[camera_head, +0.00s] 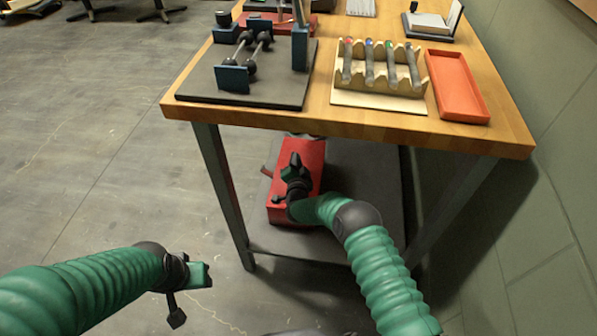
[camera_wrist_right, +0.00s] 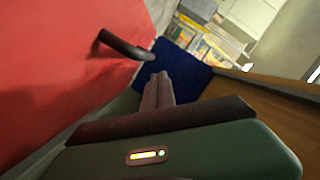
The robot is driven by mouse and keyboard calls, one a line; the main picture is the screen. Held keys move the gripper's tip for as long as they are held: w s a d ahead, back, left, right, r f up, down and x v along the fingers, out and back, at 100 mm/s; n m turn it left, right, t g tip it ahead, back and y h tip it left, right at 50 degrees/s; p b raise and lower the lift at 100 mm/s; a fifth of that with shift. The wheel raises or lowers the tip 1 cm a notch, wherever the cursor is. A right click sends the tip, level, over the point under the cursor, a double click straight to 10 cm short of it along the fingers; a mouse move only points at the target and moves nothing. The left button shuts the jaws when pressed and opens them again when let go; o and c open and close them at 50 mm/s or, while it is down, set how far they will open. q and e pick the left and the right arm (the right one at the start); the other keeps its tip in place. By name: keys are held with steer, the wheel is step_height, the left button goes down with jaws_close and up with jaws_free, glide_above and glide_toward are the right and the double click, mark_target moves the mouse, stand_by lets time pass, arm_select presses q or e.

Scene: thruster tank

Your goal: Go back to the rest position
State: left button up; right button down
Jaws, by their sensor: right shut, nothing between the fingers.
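My right arm reaches under the workbench in the head view. Its gripper (camera_head: 294,163) is in front of a red box (camera_head: 312,158) on the lower shelf. In the right wrist view the fingers (camera_wrist_right: 158,88) are together with nothing between them. The red surface (camera_wrist_right: 50,55) fills the left of that view, close beside the gripper, with a dark handle-like bar (camera_wrist_right: 122,44) sticking out of it. Whether the gripper touches the red box is unclear. My left gripper (camera_head: 188,292) hangs at lower left over the floor, away from the bench; its jaw opening is unclear.
The wooden bench top (camera_head: 350,118) overhangs the right gripper, with a metal leg (camera_head: 222,190) to its left. On top are a dark plate (camera_head: 200,85) with fixtures, a rack (camera_head: 375,98) of several tubes and an orange tray (camera_head: 458,85). Open floor lies left.

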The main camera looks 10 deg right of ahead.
arm_select(q)
steer(key=w+p+v, duration=0.1)
steer(key=p+v, duration=0.4)
steer(key=v, duration=0.1)
steer(key=shift+s+d+r+p, duration=0.2)
steer(key=shift+r+p, duration=0.1)
steer(key=shift+r, duration=0.05)
arm_select(e)
steer(key=s+r, duration=0.4)
steer(key=s, duration=0.6)
steer(key=shift+a, duration=0.15)
